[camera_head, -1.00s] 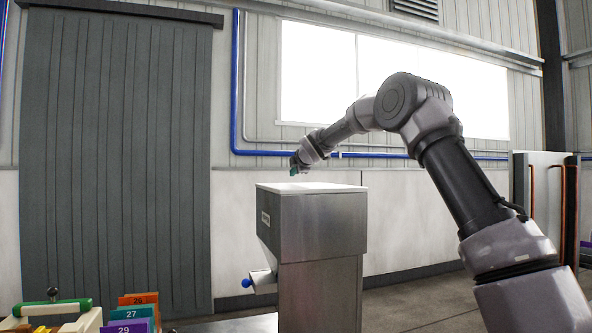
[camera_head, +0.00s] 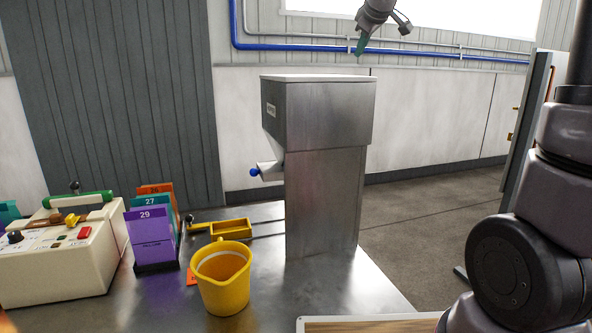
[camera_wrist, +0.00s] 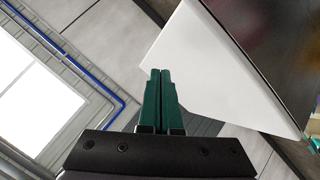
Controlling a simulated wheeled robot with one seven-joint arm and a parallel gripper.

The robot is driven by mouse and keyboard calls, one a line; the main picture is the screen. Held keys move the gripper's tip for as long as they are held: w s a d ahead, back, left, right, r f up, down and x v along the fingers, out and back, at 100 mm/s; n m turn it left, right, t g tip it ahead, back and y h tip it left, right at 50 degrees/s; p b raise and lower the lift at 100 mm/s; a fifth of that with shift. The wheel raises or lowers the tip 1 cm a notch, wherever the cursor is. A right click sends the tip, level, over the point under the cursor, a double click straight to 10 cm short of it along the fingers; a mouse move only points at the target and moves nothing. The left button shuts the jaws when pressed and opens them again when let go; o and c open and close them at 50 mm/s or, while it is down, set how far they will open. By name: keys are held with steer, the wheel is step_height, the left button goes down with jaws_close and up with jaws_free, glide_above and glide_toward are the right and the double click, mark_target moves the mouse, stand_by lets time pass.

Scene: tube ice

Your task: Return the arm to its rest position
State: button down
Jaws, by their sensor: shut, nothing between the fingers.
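My gripper (camera_head: 360,46) has green fingers and hangs in the air above and behind the right top edge of the steel dispenser in the head view. In the wrist view, my gripper's two green fingers (camera_wrist: 161,100) lie side by side, shut and empty. My arm shows at the right of the head view; the stretch between it and the gripper is out of frame. The steel dispenser (camera_head: 325,190) stands upright on the metal table (camera_head: 345,285), and its white top (camera_wrist: 205,80) shows beyond the fingers in the wrist view. The gripper looks clear of it.
A wood-topped tray (camera_head: 370,325) lies at the bottom edge. Open floor (camera_head: 425,220) lies to the right.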

steer(key=s+d+f+m+g, duration=0.1)
steer(key=s+f+m, duration=0.3)
steer(key=s, duration=0.6)
steer(key=s+d+f+m+g, duration=0.1)
steer(key=s+d+f+m, duration=0.2)
steer(key=s, duration=0.8)
steer(key=s+d+f+m+g+y, duration=0.1)
steer(key=s+f+m, duration=0.4)
steer(key=s, duration=0.6)
steer(key=shift+s+d+f+m+g, duration=0.15)
steer(key=shift+d+f+m+g, duration=0.2)
steer(key=shift+d+m, duration=0.6)
